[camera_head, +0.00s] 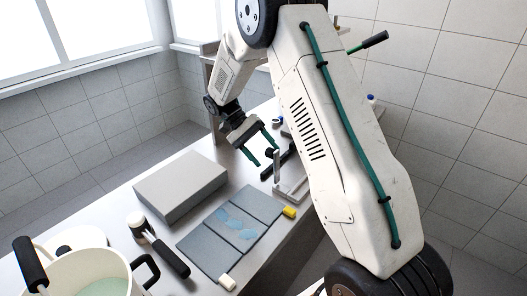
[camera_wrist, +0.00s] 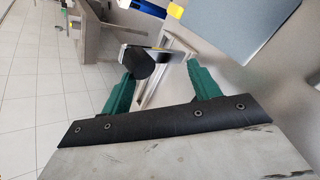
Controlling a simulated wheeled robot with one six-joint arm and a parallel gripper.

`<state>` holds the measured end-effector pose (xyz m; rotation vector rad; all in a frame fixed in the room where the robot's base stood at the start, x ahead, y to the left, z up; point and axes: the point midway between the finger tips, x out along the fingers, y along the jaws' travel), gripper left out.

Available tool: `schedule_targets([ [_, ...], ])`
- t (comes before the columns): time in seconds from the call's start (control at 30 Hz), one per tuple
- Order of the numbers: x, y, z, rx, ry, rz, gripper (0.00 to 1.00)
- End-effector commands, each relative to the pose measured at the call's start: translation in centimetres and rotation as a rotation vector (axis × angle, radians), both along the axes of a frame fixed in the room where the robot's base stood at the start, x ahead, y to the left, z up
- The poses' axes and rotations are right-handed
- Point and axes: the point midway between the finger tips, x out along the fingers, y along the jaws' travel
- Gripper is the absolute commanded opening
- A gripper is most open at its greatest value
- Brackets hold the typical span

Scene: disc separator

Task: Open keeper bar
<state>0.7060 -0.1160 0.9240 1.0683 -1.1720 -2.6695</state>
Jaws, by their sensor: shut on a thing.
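My gripper (camera_head: 266,157) reaches over the far end of the bench with its two green fingers pointing down and to the right. In the wrist view my gripper (camera_wrist: 162,60) has a bar with a black rounded end (camera_wrist: 138,66) and a pale metallic length (camera_wrist: 158,50) between its fingers. This looks like the keeper bar, and the fingers are shut on it though well apart. In the head view a dark bar (camera_head: 274,168) lies by the fingertips, beside a grey metal frame (camera_head: 292,190). How far the bar is open cannot be told.
A grey block (camera_head: 180,185) and flat grey panels (camera_head: 232,228) with a bluish patch lie on the bench. A yellow piece (camera_head: 289,212), a black-handled tool (camera_head: 165,255) and a pale pot (camera_head: 75,275) stand nearer. Tiled walls close off the back.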

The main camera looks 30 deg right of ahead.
Motion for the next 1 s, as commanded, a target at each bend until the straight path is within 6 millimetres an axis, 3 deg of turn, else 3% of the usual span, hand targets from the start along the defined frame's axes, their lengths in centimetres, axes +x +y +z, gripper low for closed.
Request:
schedule_targets([
  [0.17, 0.9, 0.8, 0.8, 0.004, 0.003, -0.005, 0.49],
  [0.53, 5.4, 1.6, 3.9, 0.003, 0.001, -0.006, 0.49],
  [1.0, 6.0, 1.9, 4.4, 0.002, 0.002, -0.002, 0.49],
])
